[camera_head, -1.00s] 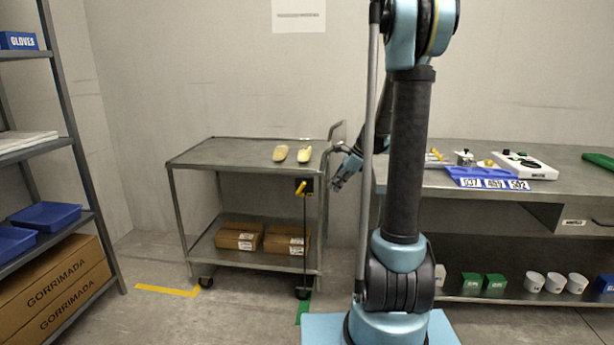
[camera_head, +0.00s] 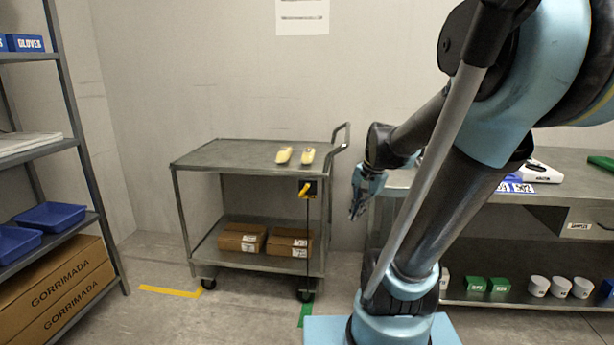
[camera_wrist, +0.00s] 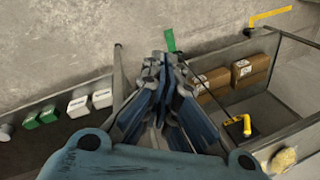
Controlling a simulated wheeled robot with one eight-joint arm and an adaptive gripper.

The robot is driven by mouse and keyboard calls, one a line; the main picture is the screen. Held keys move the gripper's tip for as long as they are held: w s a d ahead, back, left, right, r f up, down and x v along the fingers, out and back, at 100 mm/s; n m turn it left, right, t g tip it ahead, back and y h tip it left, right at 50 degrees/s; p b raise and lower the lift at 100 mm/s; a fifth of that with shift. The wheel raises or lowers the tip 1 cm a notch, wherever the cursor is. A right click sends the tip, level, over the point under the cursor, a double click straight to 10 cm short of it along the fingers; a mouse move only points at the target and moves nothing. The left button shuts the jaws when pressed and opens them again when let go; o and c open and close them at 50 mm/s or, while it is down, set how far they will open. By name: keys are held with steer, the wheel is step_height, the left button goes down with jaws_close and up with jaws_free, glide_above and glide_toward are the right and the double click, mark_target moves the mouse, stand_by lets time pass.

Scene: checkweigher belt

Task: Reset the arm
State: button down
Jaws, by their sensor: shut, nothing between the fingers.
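My gripper (camera_head: 357,210) hangs in the gap between the steel cart and the workbench, pointing down. It also shows in the wrist view (camera_wrist: 163,60), where its fingers are together and hold nothing. My arm stands in front of the workbench and hides much of its top.
The steel cart (camera_head: 225,152) carries two pale yellow items (camera_head: 284,156) on top and cardboard boxes (camera_head: 288,241) below. The workbench (camera_head: 560,195) is at right, with green boxes (camera_head: 475,284) and white cups (camera_head: 560,286) beneath. A shelf rack (camera_head: 72,145) stands at left.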

steer(key=s+d+f+n+h, duration=0.1)
steer(key=s+d+f+n, duration=0.1)
steer(key=s, duration=0.4)
steer(key=s+d+f+n+h, duration=0.1)
steer(key=s+f+n, duration=0.3)
steer(key=s+n, duration=0.1)
steer(key=shift+s+d+n, duration=0.3)
steer(key=shift+s+d, duration=0.05)
steer(key=shift+s, duration=0.15)
steer(key=shift+f, duration=0.15)
steer(key=shift+w+f, duration=0.15)
steer(key=shift+w, duration=0.25)
